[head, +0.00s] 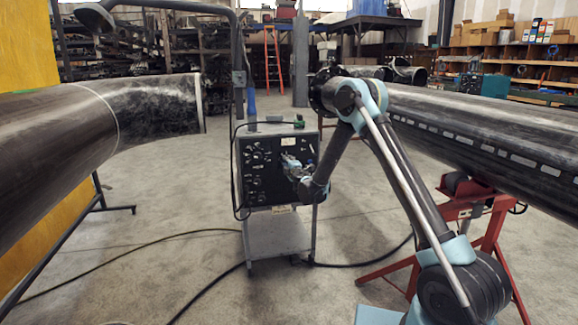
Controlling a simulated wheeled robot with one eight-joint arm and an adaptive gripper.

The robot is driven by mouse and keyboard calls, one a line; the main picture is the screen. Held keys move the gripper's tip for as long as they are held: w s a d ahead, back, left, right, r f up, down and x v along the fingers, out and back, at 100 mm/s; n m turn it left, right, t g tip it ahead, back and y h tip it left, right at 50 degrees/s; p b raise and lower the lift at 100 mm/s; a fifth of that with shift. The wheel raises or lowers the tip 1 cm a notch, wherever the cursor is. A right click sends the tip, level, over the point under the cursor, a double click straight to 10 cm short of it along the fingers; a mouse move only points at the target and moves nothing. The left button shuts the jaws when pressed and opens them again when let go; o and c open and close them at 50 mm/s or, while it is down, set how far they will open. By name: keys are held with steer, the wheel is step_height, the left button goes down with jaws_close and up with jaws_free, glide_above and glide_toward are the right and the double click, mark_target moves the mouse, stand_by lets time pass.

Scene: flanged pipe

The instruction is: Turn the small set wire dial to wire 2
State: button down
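A black control panel (262,172) with several small round dials fills the front of a grey welding unit on a cart. The dials run mostly down its left half; their labels are too small to read, so I cannot tell which is the set wire dial or where it points. My gripper (290,163) is in front of the right-centre of the panel and hides part of it. The fingers are small and blend with the panel, so their opening and any contact with a dial cannot be made out.
The cart (278,236) stands on concrete, with cables (190,236) across the floor. A large pipe with a bend (150,108) is at left. Another long pipe (480,125) rests on a red stand (490,225) at right. Floor between cart and camera is mostly open.

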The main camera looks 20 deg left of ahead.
steer(key=shift+s+a+n, duration=0.1)
steer(key=shift+s+n, duration=0.05)
steer(key=shift+n, duration=0.55)
steer(key=shift+f, duration=0.1)
steer(key=c, duration=1.4)
jaws_free()
steer(key=shift+o, duration=0.2)
steer(key=v, duration=1.2)
steer(key=shift+f, duration=0.1)
